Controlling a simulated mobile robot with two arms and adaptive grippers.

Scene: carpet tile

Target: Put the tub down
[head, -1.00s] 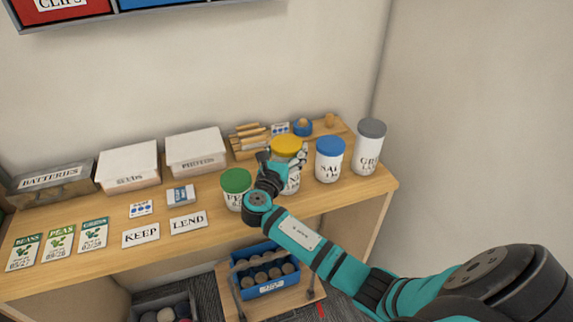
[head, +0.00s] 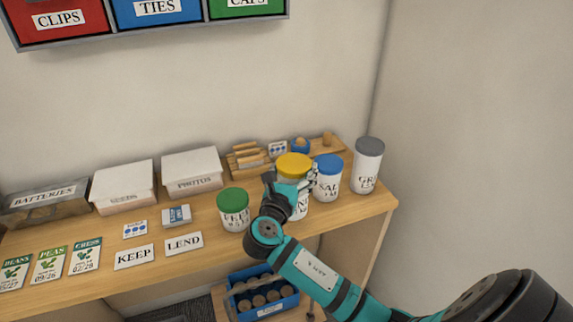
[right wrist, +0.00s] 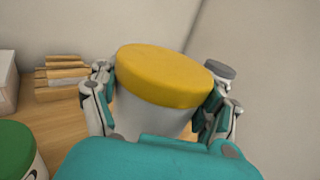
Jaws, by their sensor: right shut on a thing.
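The tub (head: 294,167) is white with a yellow lid and a label mostly hidden by my gripper. It stands out between the green-lidded tub and the blue-lidded tub in the head view. My right gripper (head: 292,190) is shut on it, with a finger on each side. In the right wrist view the yellow lid (right wrist: 165,75) fills the middle, and the fingers of my right gripper (right wrist: 160,108) clasp the white body below it. I cannot tell whether its base touches the table. My left gripper is not in view.
A green-lidded tub (head: 233,209) is close on the left. A blue-lidded tub (head: 327,180) is close on the right, with a grey-lidded tub (head: 366,166) beyond. KEEP (head: 134,257) and LEND (head: 184,243) cards lie on the wooden table (head: 205,214). Storage boxes stand behind.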

